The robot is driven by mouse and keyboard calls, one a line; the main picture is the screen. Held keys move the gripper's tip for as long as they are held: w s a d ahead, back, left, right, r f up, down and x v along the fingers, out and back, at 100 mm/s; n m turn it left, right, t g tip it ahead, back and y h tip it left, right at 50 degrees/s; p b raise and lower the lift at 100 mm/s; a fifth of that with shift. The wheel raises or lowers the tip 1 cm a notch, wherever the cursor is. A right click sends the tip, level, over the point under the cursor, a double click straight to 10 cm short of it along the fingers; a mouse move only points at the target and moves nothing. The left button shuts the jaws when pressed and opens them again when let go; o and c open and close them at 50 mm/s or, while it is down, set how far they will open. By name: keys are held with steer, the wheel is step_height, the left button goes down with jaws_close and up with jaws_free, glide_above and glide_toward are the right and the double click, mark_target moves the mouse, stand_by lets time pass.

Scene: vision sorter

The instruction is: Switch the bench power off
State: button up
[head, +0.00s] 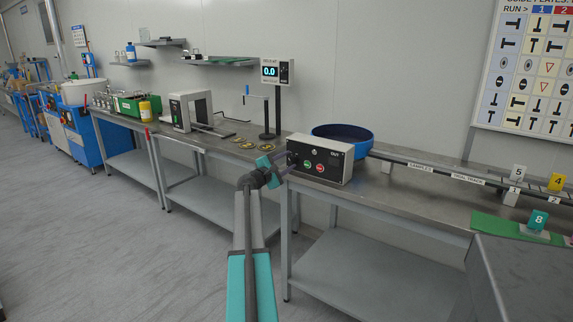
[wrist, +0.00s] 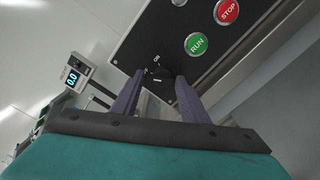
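The control box (head: 320,160) sits on the bench, with a green and a red button on its front. In the wrist view its dark panel (wrist: 205,70) carries a black rotary switch (wrist: 158,75) with an ON label beside it. Which way the switch points is too small to tell. My gripper (head: 283,161) is at the left end of the box front. In the wrist view my gripper (wrist: 158,82) is open, its two fingers apart on either side of the switch. I cannot tell whether they touch it.
A blue bowl (head: 343,136) stands behind the box. A display post (head: 277,100) stands to the left. The bench front edge runs below my gripper.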

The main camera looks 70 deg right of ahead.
steer(key=shift+a+f, duration=0.1)
steer(key=shift+f, duration=0.05)
steer(key=shift+a, duration=0.1)
steer(key=shift+a, duration=0.5)
steer(key=v, duration=1.2)
steer(key=shift+w+a+b, duration=0.2)
steer(key=shift+a+b, duration=0.1)
steer(key=shift+b, duration=0.1)
steer(key=shift+w, duration=0.1)
